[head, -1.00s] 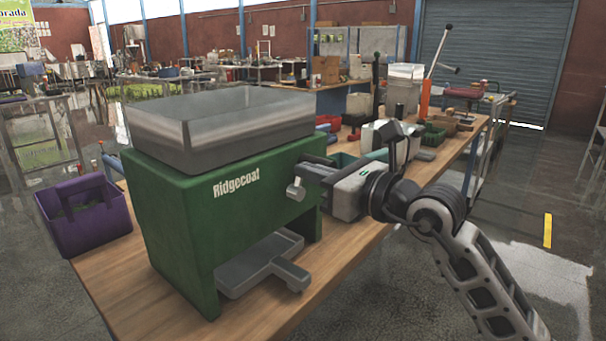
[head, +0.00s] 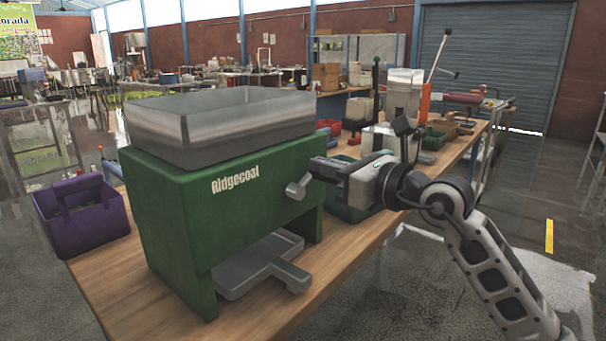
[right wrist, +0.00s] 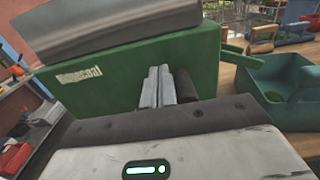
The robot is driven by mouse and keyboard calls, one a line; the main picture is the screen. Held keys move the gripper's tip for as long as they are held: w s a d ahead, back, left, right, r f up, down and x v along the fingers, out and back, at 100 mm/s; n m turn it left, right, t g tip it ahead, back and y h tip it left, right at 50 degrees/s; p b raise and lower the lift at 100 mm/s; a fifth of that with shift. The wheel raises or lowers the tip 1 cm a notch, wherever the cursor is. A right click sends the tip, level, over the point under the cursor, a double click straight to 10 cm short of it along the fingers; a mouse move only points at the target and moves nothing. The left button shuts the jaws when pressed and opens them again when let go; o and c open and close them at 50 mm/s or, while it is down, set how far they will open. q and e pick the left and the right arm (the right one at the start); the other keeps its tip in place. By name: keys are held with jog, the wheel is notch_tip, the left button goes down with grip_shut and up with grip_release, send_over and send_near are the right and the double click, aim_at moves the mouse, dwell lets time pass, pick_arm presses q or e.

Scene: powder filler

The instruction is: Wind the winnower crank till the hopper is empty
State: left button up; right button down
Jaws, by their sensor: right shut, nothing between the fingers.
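The green winnower (head: 190,215), marked "Ridgecoat", stands upright on the bench. Its metal hopper (head: 215,130) is on top; the inside floor is hidden, so I cannot tell what it holds. The short metal crank (head: 298,188) sticks out of the front face, tilted up to the right. My right gripper (head: 318,168) is shut and empty at the crank's upper end. In the right wrist view, the closed fingers (right wrist: 158,86) lie beside a dark cylinder (right wrist: 185,86), apparently the crank's handle. Contact is unclear. My left gripper is out of view.
A metal tray (head: 258,268) sits under the winnower. A purple basket (head: 85,222) stands to its left. A green bin (head: 345,205) is behind my right gripper, also in the right wrist view (right wrist: 285,90). The bench front (head: 345,250) is clear.

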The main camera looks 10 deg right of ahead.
jog(key=shift+w+d+f+b, duration=0.25)
jog(key=shift+d+f+b, duration=0.1)
jog(key=shift+f+b, duration=0.25)
jog(key=shift+w+d+f+b, duration=0.1)
jog(key=shift+w+d+b, duration=0.1)
jog(key=shift+d+b, duration=0.1)
jog(key=shift+w+d+f+b, duration=0.15)
jog(key=shift+d+f+b, duration=0.05)
jog(key=shift+f+b, duration=0.2)
jog(key=shift+w+d+f+b, duration=0.15)
jog(key=shift+f+b, duration=0.2)
jog(key=shift+b, duration=0.05)
jog(key=shift+r, duration=0.1)
